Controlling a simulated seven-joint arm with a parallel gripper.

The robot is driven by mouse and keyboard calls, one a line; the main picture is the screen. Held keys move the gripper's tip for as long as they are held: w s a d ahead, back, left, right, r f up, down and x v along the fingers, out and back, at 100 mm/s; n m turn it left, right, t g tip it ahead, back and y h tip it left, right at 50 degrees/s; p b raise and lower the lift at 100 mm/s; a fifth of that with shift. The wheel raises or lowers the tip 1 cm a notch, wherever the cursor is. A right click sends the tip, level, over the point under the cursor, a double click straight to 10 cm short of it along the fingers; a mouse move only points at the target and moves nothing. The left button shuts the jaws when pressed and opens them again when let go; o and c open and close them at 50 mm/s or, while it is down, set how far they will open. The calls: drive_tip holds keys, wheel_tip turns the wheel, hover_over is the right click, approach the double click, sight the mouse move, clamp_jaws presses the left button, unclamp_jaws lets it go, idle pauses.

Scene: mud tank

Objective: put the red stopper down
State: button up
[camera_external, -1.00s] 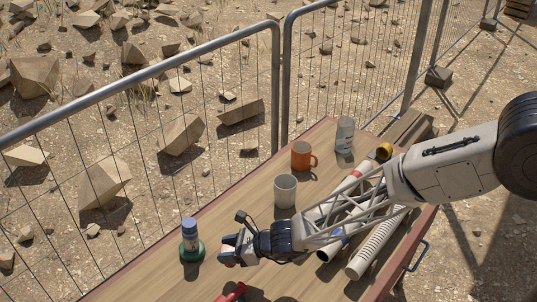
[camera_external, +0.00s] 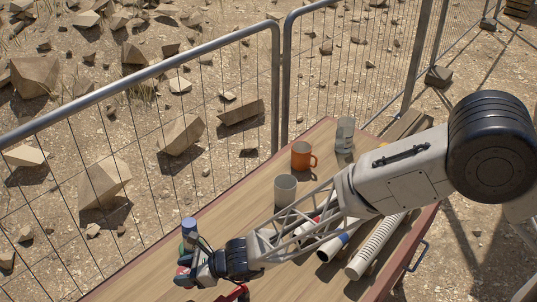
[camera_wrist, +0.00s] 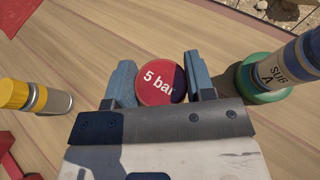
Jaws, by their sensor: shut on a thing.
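I cannot tell whether the stopper's underside touches the wood.
A blue-capped bottle (camera_external: 189,226) on a green base (camera_wrist: 262,80) stands close by my gripper. A yellow-capped bottle (camera_wrist: 35,96) is on the other side. A red object (camera_external: 236,292), mugs (camera_external: 285,190) and pipes (camera_external: 378,243) are on the table (camera_external: 235,205).

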drive_tip(key=w+a, duration=0.3)
drive_tip(key=a, duration=0.4)
drive_tip(key=w+a+f, duration=0.1)
drive_tip(key=w+a, duration=0.2)
drive_tip(key=a, duration=0.4)
drive_tip(key=shift+w+a+f, duration=0.2)
drive_tip(key=shift+w+a, duration=0.1)
idle(0.5)
drive_tip(key=shift+f, duration=1.8)
drive_tip(key=shift+f, duration=0.1)
drive_tip(key=o, duration=0.9)
drive_tip(key=shift+v, duration=6.1)
